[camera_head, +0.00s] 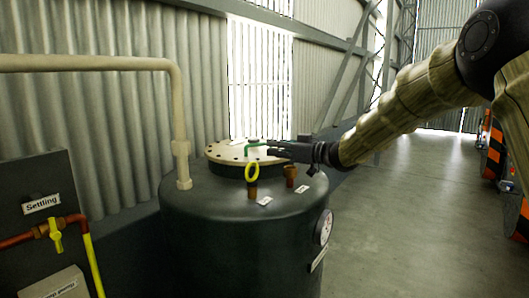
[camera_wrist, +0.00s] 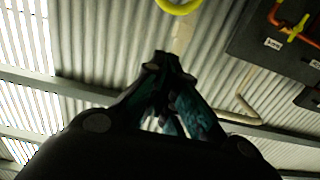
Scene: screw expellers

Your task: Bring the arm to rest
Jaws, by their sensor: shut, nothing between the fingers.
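My arm reaches in from the upper right of the head view. My gripper (camera_head: 276,149) is at its end, over the top of a dark tank (camera_head: 235,235), beside the round bolted lid (camera_head: 228,152). A green handle (camera_head: 257,144) stands on the lid close to the fingertips; I cannot tell whether they touch. Part of a yellow ring (camera_wrist: 180,5) shows beyond the tips.
A brown fitting (camera_head: 291,175) and a gauge (camera_head: 325,227) are on the tank. A beige pipe (camera_head: 180,120) rises at its left. A panel labelled Settling (camera_head: 40,240) with a yellow valve (camera_head: 55,234) is far left. Open floor (camera_head: 420,200) lies right, with orange-and-black equipment (camera_head: 494,150) beyond.

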